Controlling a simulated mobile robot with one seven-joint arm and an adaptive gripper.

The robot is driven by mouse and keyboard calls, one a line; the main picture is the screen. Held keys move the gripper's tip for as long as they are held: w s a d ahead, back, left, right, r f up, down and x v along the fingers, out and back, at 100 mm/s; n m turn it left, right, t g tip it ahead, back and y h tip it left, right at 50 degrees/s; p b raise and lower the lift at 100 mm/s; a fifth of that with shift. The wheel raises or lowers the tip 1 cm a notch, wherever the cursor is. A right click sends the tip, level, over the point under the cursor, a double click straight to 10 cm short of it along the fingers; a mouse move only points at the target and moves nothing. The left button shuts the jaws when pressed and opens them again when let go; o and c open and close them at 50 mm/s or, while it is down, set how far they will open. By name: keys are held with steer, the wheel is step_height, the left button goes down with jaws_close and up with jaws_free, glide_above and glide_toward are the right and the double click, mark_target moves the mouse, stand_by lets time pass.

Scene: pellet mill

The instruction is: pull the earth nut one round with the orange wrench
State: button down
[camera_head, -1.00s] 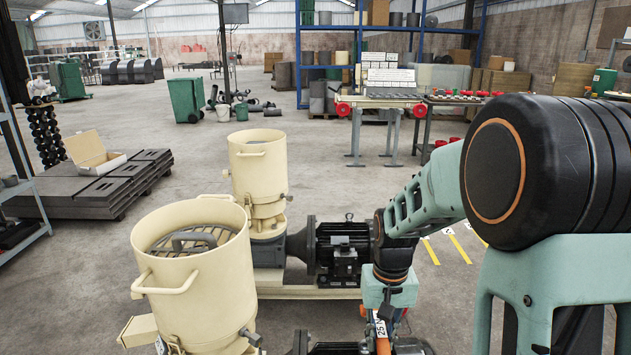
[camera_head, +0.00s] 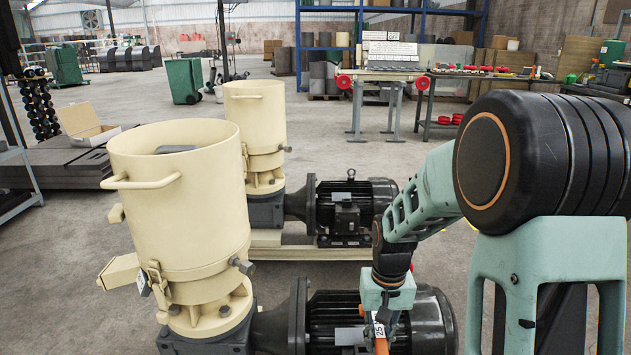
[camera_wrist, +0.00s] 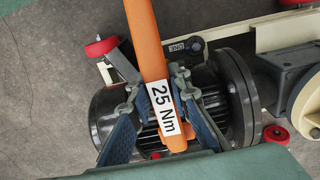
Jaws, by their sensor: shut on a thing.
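The orange wrench (camera_wrist: 148,45) carries a white "25 Nm" label and runs from the top edge of the wrist view down between my fingers. My gripper (camera_wrist: 156,88) is shut on it near the label. In the head view the wrench (camera_head: 381,345) hangs below the wrist, cut off by the bottom edge. Behind it is a black finned motor (camera_wrist: 105,105), which also shows in the head view (camera_head: 425,325). The wrench's working end is out of the wrist view. I cannot make out the earth nut or whether the wrench touches it.
The cream pellet mill (camera_head: 180,205) stands left of the near motor. A second cream mill (camera_head: 258,120) with its black motor (camera_head: 355,205) stands behind. Red wheel-like parts (camera_wrist: 100,47) sit near the motor. Open floor lies beyond the mills.

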step_height(320, 180, down, 7)
steer(key=b, duration=0.4)
steer(key=shift+b, duration=0.3)
